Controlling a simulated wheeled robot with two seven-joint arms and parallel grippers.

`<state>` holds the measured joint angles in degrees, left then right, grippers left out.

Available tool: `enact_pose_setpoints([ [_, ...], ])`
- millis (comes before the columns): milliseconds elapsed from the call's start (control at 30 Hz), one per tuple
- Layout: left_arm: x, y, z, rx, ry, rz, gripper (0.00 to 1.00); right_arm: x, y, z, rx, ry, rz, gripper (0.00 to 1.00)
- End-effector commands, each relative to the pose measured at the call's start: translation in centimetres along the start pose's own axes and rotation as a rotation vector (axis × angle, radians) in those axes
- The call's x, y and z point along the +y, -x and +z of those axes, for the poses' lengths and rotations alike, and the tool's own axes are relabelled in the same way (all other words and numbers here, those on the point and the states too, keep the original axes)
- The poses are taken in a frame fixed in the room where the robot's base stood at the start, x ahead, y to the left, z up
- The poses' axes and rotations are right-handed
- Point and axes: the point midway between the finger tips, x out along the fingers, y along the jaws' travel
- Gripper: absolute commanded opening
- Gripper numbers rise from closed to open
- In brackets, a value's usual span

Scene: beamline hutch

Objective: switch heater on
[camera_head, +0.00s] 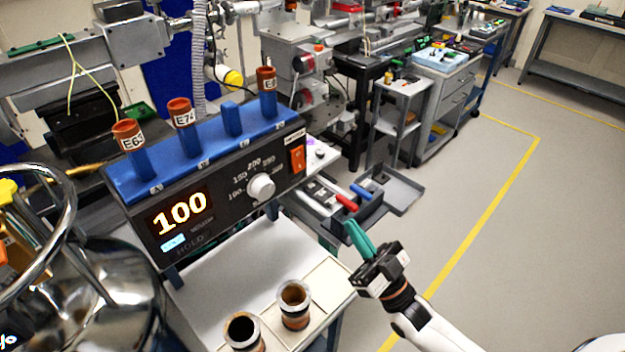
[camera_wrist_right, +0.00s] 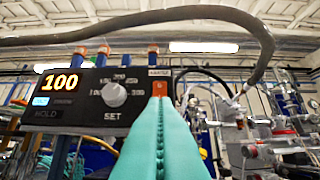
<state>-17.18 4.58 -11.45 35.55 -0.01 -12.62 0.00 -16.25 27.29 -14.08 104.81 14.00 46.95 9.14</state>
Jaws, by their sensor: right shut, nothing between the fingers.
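The heater control box (camera_head: 215,200) has a dark front with a lit "100" display, a small lit blue field and a white dial knob (camera_head: 262,187). Its orange rocker switch (camera_head: 297,158) is at the right end of the front. In the right wrist view the switch (camera_wrist_right: 160,89) shows just beyond my fingertips, under a small label. I cannot tell which way the rocker is set. My right gripper (camera_head: 354,230) has teal fingers, shut and empty, to the right of and below the switch in the head view; contact is not visible. My left gripper is not in view.
Blue posts, several with orange-brown labelled caps (camera_head: 181,112), stand on the box. Two brown-rimmed cups (camera_head: 294,305) stand on the white bench below. A grey tray (camera_head: 398,190) is beyond my gripper. A shiny steel vessel (camera_head: 95,290) is at left. The right floor is open.

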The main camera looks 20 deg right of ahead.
Motion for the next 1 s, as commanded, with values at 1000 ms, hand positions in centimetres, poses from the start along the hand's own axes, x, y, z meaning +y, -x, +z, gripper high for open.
enact_pose_setpoints([
  [1000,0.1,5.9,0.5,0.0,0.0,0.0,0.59,0.0,-12.4,-2.8,0.0,0.0,0.001,0.0],
])
